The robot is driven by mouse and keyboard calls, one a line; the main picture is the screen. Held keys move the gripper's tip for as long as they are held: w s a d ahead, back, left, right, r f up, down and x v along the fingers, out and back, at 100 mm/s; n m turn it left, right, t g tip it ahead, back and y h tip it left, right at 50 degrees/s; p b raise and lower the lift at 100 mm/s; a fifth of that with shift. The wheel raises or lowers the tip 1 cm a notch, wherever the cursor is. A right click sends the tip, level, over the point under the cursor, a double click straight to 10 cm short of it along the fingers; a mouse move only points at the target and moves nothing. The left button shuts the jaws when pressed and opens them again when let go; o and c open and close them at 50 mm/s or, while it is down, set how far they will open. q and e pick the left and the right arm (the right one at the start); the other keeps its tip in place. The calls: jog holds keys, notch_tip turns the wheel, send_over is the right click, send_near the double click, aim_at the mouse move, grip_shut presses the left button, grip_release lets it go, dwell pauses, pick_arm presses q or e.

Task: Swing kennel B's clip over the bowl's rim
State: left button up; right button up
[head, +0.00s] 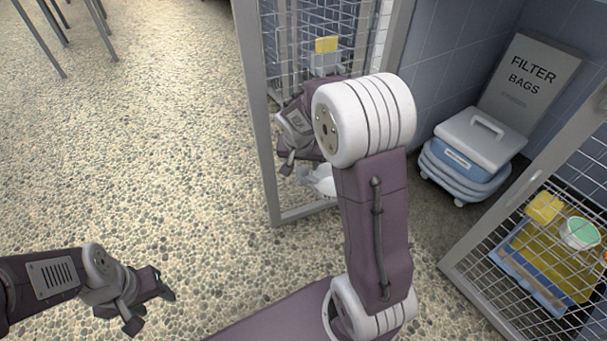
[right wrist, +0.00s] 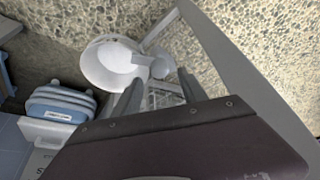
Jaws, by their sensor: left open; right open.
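A white bowl (head: 320,180) sits low at the open wire door, partly hidden by my right arm. In the right wrist view the bowl (right wrist: 108,66) shows its round inside, with a pale rounded piece (right wrist: 160,68) at its rim; I cannot tell whether this is the clip. My right gripper (head: 298,160) is open, just above and left of the bowl in the head view. In the right wrist view its two fingers (right wrist: 160,90) point toward the bowl's rim side. My left gripper (head: 150,305) is open and empty over the floor. No kennel letter is readable.
The wire door (head: 265,120) stands upright with a yellow tag (head: 326,44). A blue and white lidded box (head: 465,155) stands by a FILTER BAGS board (head: 530,80). Another wire door (head: 540,220) is at right, a yellow towel behind it.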

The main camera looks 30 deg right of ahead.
aim_at(304, 168)
jog(key=b+x, duration=0.2)
jog(key=x, duration=0.2)
jog(key=shift+d+f, duration=0.1)
jog(key=shift+f, duration=0.15)
pick_arm(q)
notch_tip(304, 168, down, 3)
jog(key=shift+f, duration=0.1)
pick_arm(e)
jog(key=shift+w, duration=0.1)
jog(key=shift+r, duration=0.1)
grip_shut()
jog(key=shift+r+p, duration=0.15)
jog(key=shift+p, duration=0.55)
jog(key=n+y+p, duration=0.1)
jog(key=n+p, duration=0.1)
jog(key=p, duration=0.7)
jog(key=n+t+y+p, duration=0.1)
jog(key=n+p, duration=0.2)
jog(key=p, duration=0.7)
jog(key=shift+d+r+n, duration=0.15)
jog(key=shift+r+n, duration=0.05)
jog(key=shift+n, duration=0.1)
pick_arm(q)
notch_tip(304, 168, up, 22)
jog(key=p, duration=0.1)
jog(key=shift+f, duration=0.25)
pick_arm(e)
jog(key=shift+f, duration=0.3)
grip_release()
